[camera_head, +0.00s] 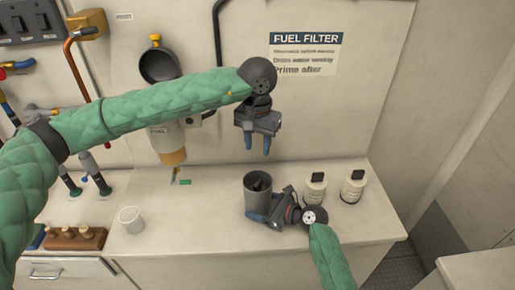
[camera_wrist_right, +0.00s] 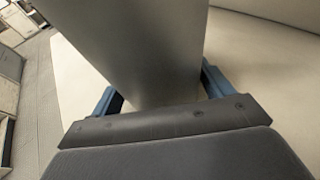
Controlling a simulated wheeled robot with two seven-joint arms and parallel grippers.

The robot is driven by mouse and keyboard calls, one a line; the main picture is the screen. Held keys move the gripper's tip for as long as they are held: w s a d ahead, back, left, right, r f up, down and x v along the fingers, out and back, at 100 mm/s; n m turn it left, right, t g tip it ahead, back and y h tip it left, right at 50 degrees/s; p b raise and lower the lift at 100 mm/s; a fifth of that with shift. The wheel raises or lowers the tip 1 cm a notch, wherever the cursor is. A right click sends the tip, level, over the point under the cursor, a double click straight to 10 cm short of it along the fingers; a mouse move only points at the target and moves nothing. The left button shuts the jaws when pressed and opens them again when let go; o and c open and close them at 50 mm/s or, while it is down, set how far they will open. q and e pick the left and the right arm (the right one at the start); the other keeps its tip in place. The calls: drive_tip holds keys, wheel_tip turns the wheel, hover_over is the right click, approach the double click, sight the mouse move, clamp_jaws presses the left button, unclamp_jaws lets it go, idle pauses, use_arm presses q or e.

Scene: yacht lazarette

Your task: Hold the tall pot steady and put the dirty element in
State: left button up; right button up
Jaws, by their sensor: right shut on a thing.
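The tall grey pot (camera_head: 257,203) stands upright on the counter, below my left gripper; it also fills the middle of the right wrist view (camera_wrist_right: 160,55). A dark brown thing (camera_head: 259,184) shows inside its mouth; it may be the dirty element, but I cannot make out its shape. My left gripper (camera_head: 257,146) hangs above the pot with its blue fingers pointing down, apart, and nothing visible between them. My right gripper (camera_head: 270,208) is low at the pot's right side, shut on its wall, with a blue finger on either side in the wrist view.
Two cream bottles with black caps (camera_head: 316,187) (camera_head: 353,186) stand right of my right gripper. A white cup (camera_head: 131,219) stands at the left front. A filter housing (camera_head: 170,145) hangs on the wall behind my left arm. The counter between cup and pot is mostly clear.

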drive_tip(key=o, duration=0.9)
drive_tip(key=shift+c, duration=0.2)
